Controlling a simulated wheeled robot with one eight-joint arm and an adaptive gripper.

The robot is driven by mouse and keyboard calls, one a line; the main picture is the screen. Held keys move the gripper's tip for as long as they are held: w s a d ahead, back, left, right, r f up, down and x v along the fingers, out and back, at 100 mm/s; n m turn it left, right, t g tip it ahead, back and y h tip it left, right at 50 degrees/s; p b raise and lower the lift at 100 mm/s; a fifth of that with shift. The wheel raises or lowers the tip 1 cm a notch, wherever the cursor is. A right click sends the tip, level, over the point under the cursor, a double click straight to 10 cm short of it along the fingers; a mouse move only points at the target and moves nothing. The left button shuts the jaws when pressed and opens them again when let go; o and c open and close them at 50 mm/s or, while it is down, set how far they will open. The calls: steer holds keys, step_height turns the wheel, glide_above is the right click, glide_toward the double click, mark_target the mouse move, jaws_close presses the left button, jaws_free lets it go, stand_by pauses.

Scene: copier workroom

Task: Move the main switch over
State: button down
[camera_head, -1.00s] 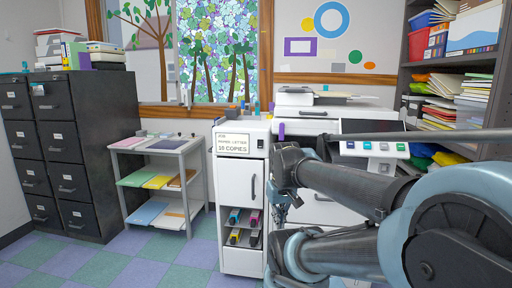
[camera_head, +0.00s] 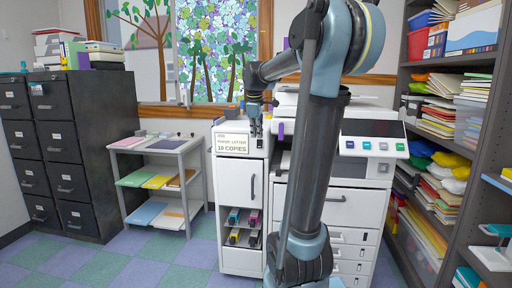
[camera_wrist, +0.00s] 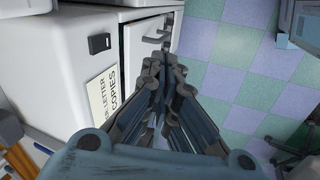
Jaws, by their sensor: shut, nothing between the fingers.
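A small dark switch (camera_head: 260,143) sits on the upper front of the white side cabinet (camera_head: 232,190), right of the label reading 10 copies (camera_head: 232,144). In the wrist view the switch (camera_wrist: 99,43) is a black rectangle with a small pale mark, past the label (camera_wrist: 103,95). My gripper (camera_head: 255,131) is shut and empty, pointing down in front of the cabinet's upper front, close to the switch. In the wrist view its fingertips (camera_wrist: 163,55) are together, to the right of the switch, with a visible gap between. Which way the switch is set I cannot tell.
The cabinet's door handle (camera_wrist: 157,36) lies beyond my fingertips in the wrist view. The copier (camera_head: 365,150) with its button panel stands right of the cabinet, partly behind my arm. A grey paper cart (camera_head: 190,160) stands left. Checkered floor in front is open.

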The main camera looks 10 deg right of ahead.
mark_target(256, 144)
steer(key=shift+n, duration=0.7)
steer(key=w+f, duration=0.2)
steer(key=w, duration=0.1)
steer(key=w+f, duration=0.3)
steer(key=w+d+f, duration=0.1)
steer(key=w+f, duration=0.2)
steer(key=shift+w+f, duration=0.15)
steer(key=shift+w, duration=0.2)
steer(key=shift+w+d+f, duration=0.1)
steer(key=shift+w+d, duration=0.15)
steer(key=shift+w, duration=0.5)
steer(key=shift+w+d+f+t+h, duration=0.1)
steer(key=shift+w+f+t+h, duration=0.25)
steer(key=shift+t, duration=0.55)
steer(key=shift+r, duration=0.1)
